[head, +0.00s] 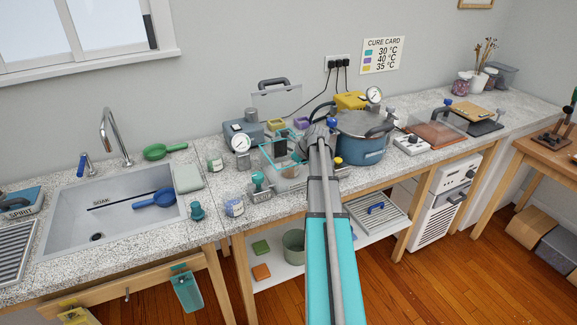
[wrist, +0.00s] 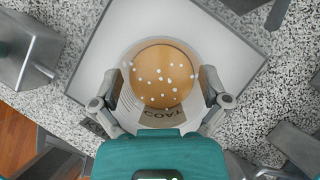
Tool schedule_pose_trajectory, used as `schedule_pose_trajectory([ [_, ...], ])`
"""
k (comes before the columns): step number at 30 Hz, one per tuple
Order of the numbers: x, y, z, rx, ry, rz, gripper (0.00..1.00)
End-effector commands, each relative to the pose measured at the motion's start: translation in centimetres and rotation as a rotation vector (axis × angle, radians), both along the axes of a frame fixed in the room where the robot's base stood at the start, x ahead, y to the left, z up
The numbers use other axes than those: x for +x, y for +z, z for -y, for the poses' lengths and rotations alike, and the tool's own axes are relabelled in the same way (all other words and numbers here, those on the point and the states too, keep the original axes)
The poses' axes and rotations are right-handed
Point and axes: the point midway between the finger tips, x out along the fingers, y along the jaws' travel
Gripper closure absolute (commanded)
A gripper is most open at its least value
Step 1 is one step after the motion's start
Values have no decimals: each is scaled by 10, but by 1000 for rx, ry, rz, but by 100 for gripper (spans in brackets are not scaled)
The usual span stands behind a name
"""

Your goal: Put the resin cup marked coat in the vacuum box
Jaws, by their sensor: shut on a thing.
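The resin cup marked COAT (wrist: 160,78) is in the wrist view, seen from above, with amber resin and several white bubbles. My gripper (wrist: 163,100) is shut on it, one finger on each side. Below the cup is a pale square surface (wrist: 98,75) with a grey border; I cannot tell whether the cup touches it. In the head view my gripper (head: 318,140) is over the counter and hides the cup. A clear lid with a dark handle (head: 277,100) stands upright behind.
A blue pressure pot (head: 362,148) stands close to the right of my gripper. A round gauge (head: 241,143) and a teal-handled valve (head: 259,184) are near the clear box. A sink (head: 110,210) is at left. The counter's front edge is partly clear.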

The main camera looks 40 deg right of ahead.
Motion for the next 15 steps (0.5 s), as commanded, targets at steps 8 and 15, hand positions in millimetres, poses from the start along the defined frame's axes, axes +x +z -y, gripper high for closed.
schedule_pose_trajectory([
  [8, 0, 0, 0, 0, 0, 0, 0],
  [15, 0, 1, 0, 0, 0, 0, 0],
])
